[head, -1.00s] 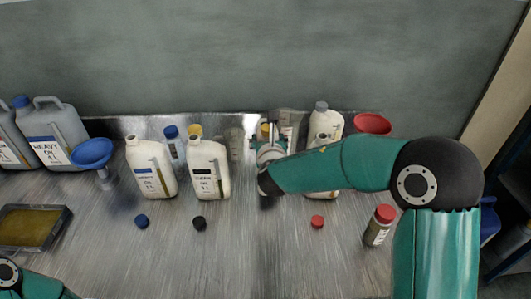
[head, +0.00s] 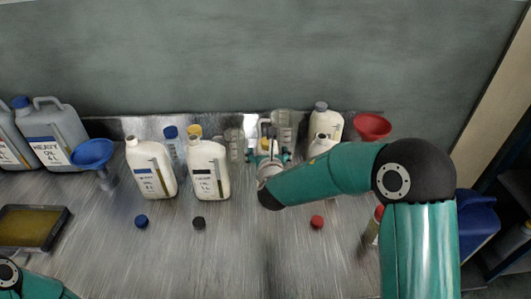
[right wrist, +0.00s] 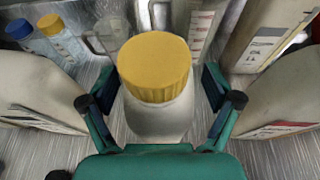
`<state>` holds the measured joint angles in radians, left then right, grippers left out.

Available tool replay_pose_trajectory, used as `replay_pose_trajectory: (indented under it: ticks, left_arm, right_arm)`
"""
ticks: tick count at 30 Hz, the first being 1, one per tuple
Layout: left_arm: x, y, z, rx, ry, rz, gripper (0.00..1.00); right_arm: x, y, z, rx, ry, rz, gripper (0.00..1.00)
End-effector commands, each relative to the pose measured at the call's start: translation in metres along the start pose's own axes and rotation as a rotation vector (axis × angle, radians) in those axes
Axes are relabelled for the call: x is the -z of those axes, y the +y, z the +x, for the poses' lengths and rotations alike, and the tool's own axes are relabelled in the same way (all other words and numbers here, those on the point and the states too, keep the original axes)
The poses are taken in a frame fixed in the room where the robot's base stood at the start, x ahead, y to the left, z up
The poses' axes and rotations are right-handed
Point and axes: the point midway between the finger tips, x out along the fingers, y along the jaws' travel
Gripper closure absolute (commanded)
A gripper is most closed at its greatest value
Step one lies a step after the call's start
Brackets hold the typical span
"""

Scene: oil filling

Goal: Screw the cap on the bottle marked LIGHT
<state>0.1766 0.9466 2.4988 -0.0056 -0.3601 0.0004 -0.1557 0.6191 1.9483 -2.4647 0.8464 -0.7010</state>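My right gripper (head: 268,153) is open, with its fingers on either side of a yellow-capped white bottle (right wrist: 158,85) in the right wrist view; I cannot tell whether they touch it. The word LIGHT is not readable on any label. Uncapped white bottles with a blue label (head: 151,170) and a black label (head: 208,172) stand left of the gripper. A red-labelled white bottle (right wrist: 285,100) stands right of it, mostly behind my arm in the head view. A blue cap (head: 141,221), black cap (head: 198,223) and red cap (head: 317,221) lie in front. My left gripper is out of view.
Blue funnel (head: 92,152) and HEAVY OIL can (head: 52,140) stand at left, above a tray (head: 30,228). A grey-capped bottle (head: 326,121) and red funnel (head: 372,126) stand back right. Clear measuring jugs (head: 234,143) stand behind the gripper. The bench front is mostly clear.

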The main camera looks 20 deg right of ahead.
Motion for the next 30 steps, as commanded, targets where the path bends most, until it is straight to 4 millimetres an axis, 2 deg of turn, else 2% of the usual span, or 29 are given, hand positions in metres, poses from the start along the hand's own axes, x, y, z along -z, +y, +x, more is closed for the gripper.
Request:
replay_pose_trajectory:
  ticks: [7, 11, 14, 24, 30]
  left_arm:
    - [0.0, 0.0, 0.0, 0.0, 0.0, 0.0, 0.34]
    - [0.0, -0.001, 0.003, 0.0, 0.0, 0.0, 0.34]
    - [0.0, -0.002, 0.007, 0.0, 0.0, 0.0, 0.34]
    - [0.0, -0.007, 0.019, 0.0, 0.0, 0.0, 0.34]
    - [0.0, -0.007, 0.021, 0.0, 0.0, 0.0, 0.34]
  right_arm:
    - [0.0, 0.001, -0.001, -0.001, -0.001, 0.0, 0.11]
    - [0.0, 0.002, -0.01, -0.003, -0.002, -0.001, 0.11]
    - [0.0, 0.001, -0.023, -0.003, -0.002, 0.0, 0.11]
    - [0.0, 0.002, -0.09, -0.005, -0.004, 0.0, 0.11]
    - [-0.001, 0.001, -0.115, -0.003, -0.002, -0.001, 0.11]
